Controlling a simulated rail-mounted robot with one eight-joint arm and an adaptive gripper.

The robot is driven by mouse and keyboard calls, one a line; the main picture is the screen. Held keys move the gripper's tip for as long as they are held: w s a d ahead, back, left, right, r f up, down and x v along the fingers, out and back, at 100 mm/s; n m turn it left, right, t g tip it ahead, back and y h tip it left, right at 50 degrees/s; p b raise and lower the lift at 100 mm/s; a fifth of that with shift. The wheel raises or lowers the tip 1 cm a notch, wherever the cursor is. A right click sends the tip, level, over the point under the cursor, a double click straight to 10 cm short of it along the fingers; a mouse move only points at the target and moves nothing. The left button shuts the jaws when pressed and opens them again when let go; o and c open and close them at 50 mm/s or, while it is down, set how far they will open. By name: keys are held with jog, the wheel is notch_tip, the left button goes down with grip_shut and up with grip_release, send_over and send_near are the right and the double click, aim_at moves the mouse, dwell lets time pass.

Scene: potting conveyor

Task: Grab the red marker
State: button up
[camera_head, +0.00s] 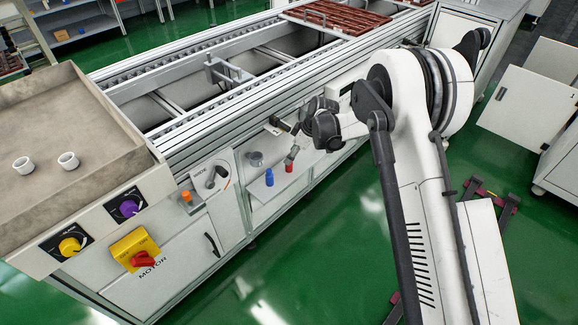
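The red marker (289,165) shows as a short red upright piece on the white ledge at the front side of the conveyor. My gripper (281,139) is just above and beside it, coming in from the right. Its two dark fingers look spread apart, with nothing seen between them. The lower finger's tip overlaps the top of the red marker in the picture; I cannot tell whether they touch. A blue marker (269,178) stands close to the left of the red one.
An orange piece (187,196) and a grey cylinder (255,158) are to the left. A control panel with a yellow knob (70,246) and red motor switch (143,258) is at lower left. A tray (100,101) holds two white cups. Green floor (310,250) is open in front.

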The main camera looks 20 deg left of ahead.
jog(key=x, duration=0.2)
jog(key=b+x, duration=0.1)
jog(key=x, duration=0.1)
jog(key=shift+w+d+f, duration=0.1)
jog(key=shift+d+f, duration=0.05)
jog(key=shift+f, duration=0.1)
grip_shut()
jog(key=shift+r, duration=0.1)
